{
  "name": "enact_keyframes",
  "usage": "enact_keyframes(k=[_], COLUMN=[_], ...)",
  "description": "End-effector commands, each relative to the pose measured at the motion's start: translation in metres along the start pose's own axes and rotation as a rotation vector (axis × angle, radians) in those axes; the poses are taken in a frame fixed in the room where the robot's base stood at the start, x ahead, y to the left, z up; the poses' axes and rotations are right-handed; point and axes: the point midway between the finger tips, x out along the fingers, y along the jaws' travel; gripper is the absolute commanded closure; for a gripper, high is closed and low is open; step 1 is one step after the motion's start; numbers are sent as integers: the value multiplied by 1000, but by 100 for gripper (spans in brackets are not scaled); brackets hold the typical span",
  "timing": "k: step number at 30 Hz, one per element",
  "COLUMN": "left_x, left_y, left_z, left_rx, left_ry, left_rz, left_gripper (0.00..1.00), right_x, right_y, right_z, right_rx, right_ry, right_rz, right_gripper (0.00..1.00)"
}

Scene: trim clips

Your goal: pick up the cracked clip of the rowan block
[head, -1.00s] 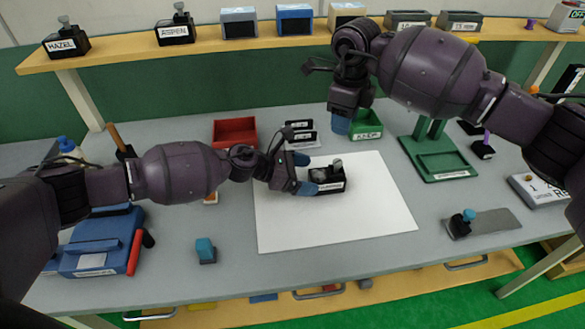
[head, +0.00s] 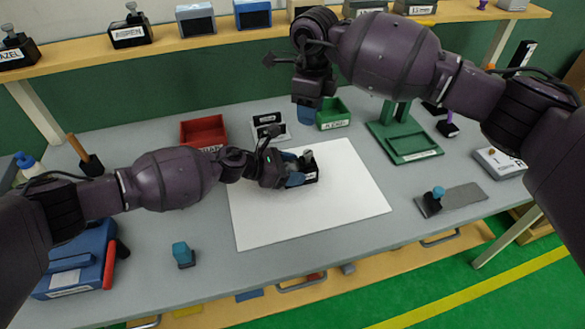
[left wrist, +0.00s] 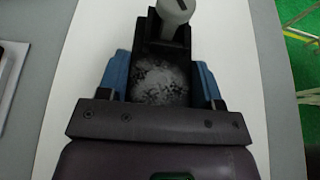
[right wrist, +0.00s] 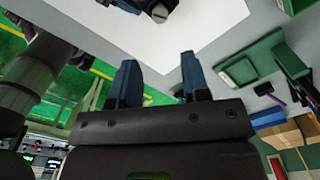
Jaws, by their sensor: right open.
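A black block (head: 312,172) with a grey knob stands on the white sheet (head: 345,205). Its label is not readable, so I cannot tell if it is the rowan block. In the left wrist view, the block (left wrist: 165,42) has a speckled grey-white patch (left wrist: 160,80) on its near part. I cannot make out a cracked clip. My left gripper (head: 292,169) has its blue fingers against both sides of the block; they also show in the left wrist view (left wrist: 162,82). My right gripper (head: 309,113) is open and empty, above the back of the table; its fingers show apart (right wrist: 158,80).
Behind the sheet are a red bin (head: 204,131), a white holder with black pieces (head: 270,131) and a green bin (head: 334,113). A green stand (head: 405,142) is at right. The sheet's front is clear.

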Motion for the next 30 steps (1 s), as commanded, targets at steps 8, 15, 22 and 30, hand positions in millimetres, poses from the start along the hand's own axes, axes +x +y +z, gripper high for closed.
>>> enact_keyframes(k=[8, 15, 22, 30], left_x=[0, 0, 0, 0], left_y=[0, 0, 0, 0], left_z=[0, 0, 0, 0], left_rx=[0, 0, 0, 0], left_ry=[0, 0, 0, 0], left_rz=[0, 0, 0, 0], left_gripper=[68, 68, 68, 68], right_x=[7, 11, 10, 8], right_y=[2, 13, 18, 21], right_z=[-2, -1, -1, -1], right_rx=[1, 167, 484, 863], right_ry=[2, -2, -10, -34], right_rz=[12, -19, -53, -91], right_gripper=[44, 44, 44, 44])
